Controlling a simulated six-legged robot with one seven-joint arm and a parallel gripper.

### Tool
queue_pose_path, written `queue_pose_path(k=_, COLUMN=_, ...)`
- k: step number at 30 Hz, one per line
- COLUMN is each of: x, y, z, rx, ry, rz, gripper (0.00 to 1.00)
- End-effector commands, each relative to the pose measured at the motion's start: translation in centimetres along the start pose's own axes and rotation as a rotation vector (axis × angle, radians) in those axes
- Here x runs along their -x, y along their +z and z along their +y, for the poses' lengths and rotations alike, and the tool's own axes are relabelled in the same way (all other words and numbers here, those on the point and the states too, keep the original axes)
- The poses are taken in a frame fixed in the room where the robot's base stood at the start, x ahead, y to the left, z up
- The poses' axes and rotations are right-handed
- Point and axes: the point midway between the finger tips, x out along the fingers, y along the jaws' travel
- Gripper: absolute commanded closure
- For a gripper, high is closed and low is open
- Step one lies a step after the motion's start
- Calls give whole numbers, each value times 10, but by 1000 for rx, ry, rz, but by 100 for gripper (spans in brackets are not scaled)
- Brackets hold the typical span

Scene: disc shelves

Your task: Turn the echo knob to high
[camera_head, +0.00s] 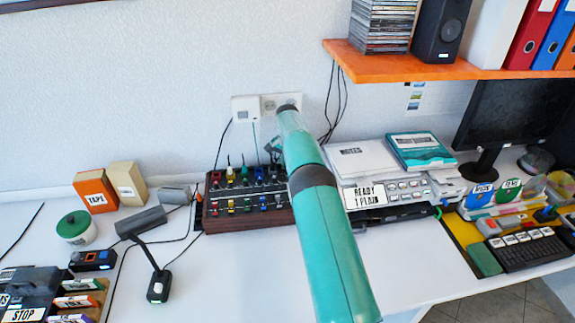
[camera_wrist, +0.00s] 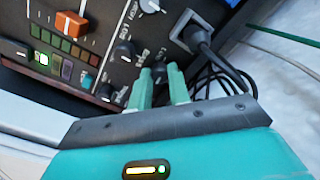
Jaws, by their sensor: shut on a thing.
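A dark control box with a wooden base (camera_head: 250,222) and several coloured knobs stands on the desk, left of my arm in the head view. In the wrist view its black panel (camera_wrist: 98,58) carries dark knobs, an orange slider (camera_wrist: 70,22) and small lit buttons. My gripper (camera_wrist: 160,72) has its pale green fingers at the panel's edge, shut on a small dark knob (camera_wrist: 159,68) between the tips. The fingers hide most of this knob, and its pointer does not show. The labels are too blurred to confirm it is the echo knob.
A black plug with a thick cable (camera_wrist: 205,45) sits close beside the fingers. A printer-like device (camera_head: 365,196) stands right of the box. An orange shelf (camera_head: 440,70) hangs above.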

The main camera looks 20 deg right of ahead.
Motion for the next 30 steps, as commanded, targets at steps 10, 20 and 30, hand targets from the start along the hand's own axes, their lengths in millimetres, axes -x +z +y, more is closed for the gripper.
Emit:
queue_pose_path(k=10, x=2, y=0, z=0, rx=-35, ry=0, rz=-1, gripper=100)
queue_pose_path(k=20, x=2, y=0, z=0, rx=-33, ry=0, rz=0, gripper=62)
queue_pose_path(k=30, x=1, y=0, z=-2, rx=-32, ry=-5, rz=3, gripper=60)
